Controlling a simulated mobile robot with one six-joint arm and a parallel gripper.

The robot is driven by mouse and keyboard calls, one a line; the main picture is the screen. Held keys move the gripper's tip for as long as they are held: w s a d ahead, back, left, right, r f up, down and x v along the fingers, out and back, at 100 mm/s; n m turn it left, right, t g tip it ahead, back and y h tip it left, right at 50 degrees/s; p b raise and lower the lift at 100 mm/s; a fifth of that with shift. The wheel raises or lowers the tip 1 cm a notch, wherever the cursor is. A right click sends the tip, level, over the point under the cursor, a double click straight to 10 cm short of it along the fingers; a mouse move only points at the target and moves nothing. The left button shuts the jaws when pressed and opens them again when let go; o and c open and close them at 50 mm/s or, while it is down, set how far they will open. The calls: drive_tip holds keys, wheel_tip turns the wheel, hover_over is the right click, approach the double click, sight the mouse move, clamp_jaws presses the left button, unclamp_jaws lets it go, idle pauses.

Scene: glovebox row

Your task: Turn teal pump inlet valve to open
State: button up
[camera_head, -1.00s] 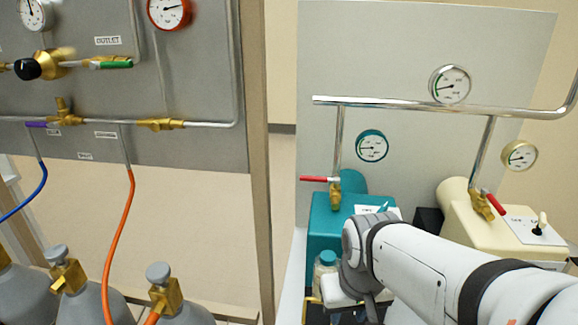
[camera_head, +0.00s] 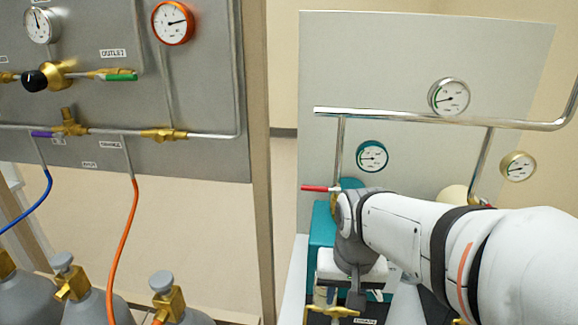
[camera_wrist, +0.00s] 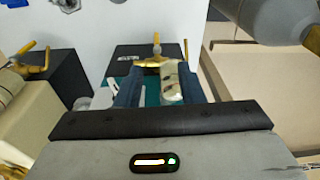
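The teal pump (camera_head: 320,238) stands at centre in the head view, mostly behind my arm. The valve on its vertical pipe has a red lever (camera_head: 319,188) pointing left, level and across the pipe. The brass valve body is largely hidden by my arm. Another valve, with a yellow handle (camera_head: 332,311), shows at the bottom. In the wrist view my gripper (camera_wrist: 160,76) has its two dark blue fingers apart, with teal surface and a cream piece (camera_wrist: 172,84) between them. A yellow-handled valve (camera_wrist: 155,58) is beyond the tips. Contact with the cream piece cannot be told.
A cream pump shows at left in the wrist view (camera_wrist: 38,118), with a black box (camera_wrist: 62,75) beside it. Gas cylinders (camera_head: 85,305) and a grey pipe panel (camera_head: 110,155) stand on the left in the head view. A steel pipe (camera_head: 400,116) crosses above my arm.

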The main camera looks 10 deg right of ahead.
drive_tip(key=w+r+m+g+p, duration=0.2)
drive_tip(key=w+r+m+p, duration=0.95)
drive_tip(key=w, duration=0.55)
drive_tip(key=m+g+p, duration=0.2)
drive_tip(key=m+p, duration=0.5)
approach(320, 189)
drive_tip(key=shift+y, duration=0.3)
drive_tip(key=x, duration=0.5)
drive_tip(key=w+p+x, duration=0.1)
drive_tip(key=x, duration=0.1)
drive_tip(key=shift+s+a+f, duration=0.15)
drive_tip(key=shift+a+f, duration=0.1)
drive_tip(key=shift+f, duration=0.1)
drive_tip(key=shift+c, duration=0.2)
clamp_jaws()
